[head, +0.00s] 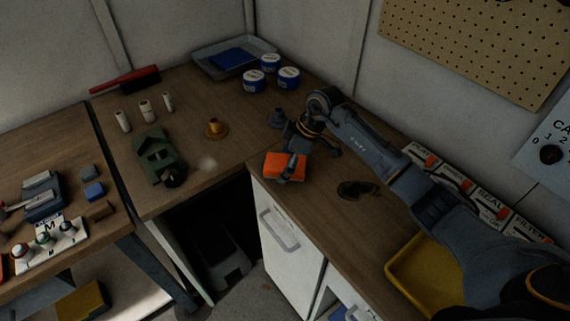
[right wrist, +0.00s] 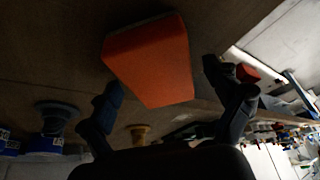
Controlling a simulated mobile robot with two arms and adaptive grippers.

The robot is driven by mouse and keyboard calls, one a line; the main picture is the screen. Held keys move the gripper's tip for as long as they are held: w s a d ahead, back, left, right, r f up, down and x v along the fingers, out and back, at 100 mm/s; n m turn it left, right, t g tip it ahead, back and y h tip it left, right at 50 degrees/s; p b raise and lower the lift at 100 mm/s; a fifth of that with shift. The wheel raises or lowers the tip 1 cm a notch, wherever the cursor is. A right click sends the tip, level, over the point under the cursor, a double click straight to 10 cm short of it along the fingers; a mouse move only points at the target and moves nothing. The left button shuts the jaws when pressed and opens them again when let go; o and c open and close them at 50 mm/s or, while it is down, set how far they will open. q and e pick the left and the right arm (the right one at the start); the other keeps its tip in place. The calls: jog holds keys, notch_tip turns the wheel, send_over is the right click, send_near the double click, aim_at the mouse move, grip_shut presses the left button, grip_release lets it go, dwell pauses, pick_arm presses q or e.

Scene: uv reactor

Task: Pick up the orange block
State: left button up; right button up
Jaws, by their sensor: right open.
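The orange block (head: 273,162) lies on the wooden bench top near its front edge, above the white cabinet. My right gripper (head: 313,158) is over the bench at the block, with one finger in front of the block in the head view. In the right wrist view the orange block (right wrist: 150,62) shows ahead of the open right gripper (right wrist: 162,78), between the directions of its two fingers. Contact between fingers and block cannot be made out. My left gripper is not in view.
A copper-coloured fitting (head: 215,129) and a dark grey fitting (head: 277,119) stand behind the block. Blue-and-white tins (head: 288,78) are at the back. A dark oval object (head: 358,190) and a yellow tray (head: 408,264) lie to the right. The bench's front edge is close.

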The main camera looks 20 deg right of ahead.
aim_at(281, 161)
jog(key=shift+f, duration=0.2)
dwell(0.6)
jog(key=c, duration=1.4)
jog(key=shift+r, duration=0.45)
notch_tip(281, 161, up, 3)
jog(key=shift+f+b, duration=0.15)
jog(key=shift+b, duration=0.75)
jog(key=s+a+r, duration=0.1)
jog(key=s+r, duration=0.2)
jog(key=s, duration=0.1)
jog(key=s+a+r+b, duration=0.1)
jog(key=s+a+r, duration=0.1)
jog(key=s, duration=0.3)
jog(key=s+a+r, duration=0.1)
jog(key=s+r, duration=0.3)
jog(key=r, duration=0.1)
jog(key=shift+s+a, duration=0.15)
jog(key=shift+s, duration=0.05)
